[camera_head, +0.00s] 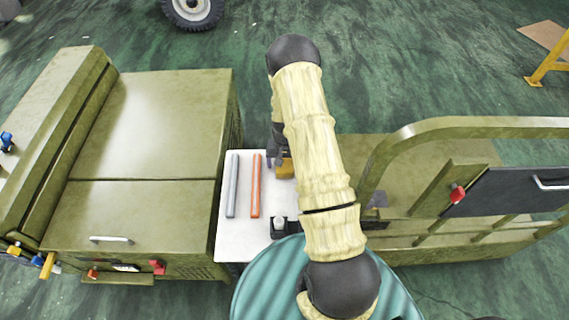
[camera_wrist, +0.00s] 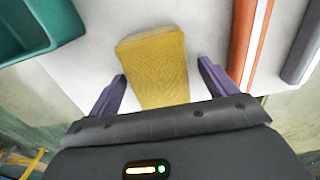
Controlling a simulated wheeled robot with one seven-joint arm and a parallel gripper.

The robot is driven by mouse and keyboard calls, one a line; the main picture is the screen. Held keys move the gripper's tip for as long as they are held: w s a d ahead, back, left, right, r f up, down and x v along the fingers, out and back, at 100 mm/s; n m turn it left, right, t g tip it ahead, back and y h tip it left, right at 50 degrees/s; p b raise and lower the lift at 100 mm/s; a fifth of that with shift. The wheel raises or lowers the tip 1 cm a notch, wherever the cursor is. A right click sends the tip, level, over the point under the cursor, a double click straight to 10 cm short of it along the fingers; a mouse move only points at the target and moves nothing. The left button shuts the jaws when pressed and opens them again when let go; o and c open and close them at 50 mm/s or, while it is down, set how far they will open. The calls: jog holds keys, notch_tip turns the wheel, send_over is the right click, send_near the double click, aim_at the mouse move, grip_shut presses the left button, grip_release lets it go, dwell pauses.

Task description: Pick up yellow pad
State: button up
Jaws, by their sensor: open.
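The yellow pad (camera_wrist: 157,62) lies on a white surface (camera_wrist: 92,68) in the wrist view. It is a textured, roughly rectangular block and its near end is hidden behind my gripper's dark body. My gripper (camera_wrist: 158,80) is open, with one purple finger on each side of the pad and a gap to it on both sides. In the head view, a small part of the yellow pad (camera_head: 285,168) shows on the white table (camera_head: 236,226) beside my arm. My gripper (camera_head: 276,160) is mostly hidden there by the arm.
An orange bar (camera_head: 255,186) and a grey bar (camera_head: 232,186) lie to the left of the pad in the head view. A teal container (camera_wrist: 38,28) stands close by in the wrist view. Green vehicle bodies (camera_head: 150,125) flank the table.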

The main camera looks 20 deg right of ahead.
aim_at(285, 162)
dwell(0.5)
jog(key=c, duration=1.2)
jog(key=shift+o, duration=0.2)
jog(key=shift+r, duration=0.1)
notch_tip(285, 162, up, 10)
jog(key=shift+f+b, duration=0.1)
jog(key=shift+b, duration=0.45)
jog(key=shift+o, duration=1.1)
jog(key=shift+c, duration=0.3)
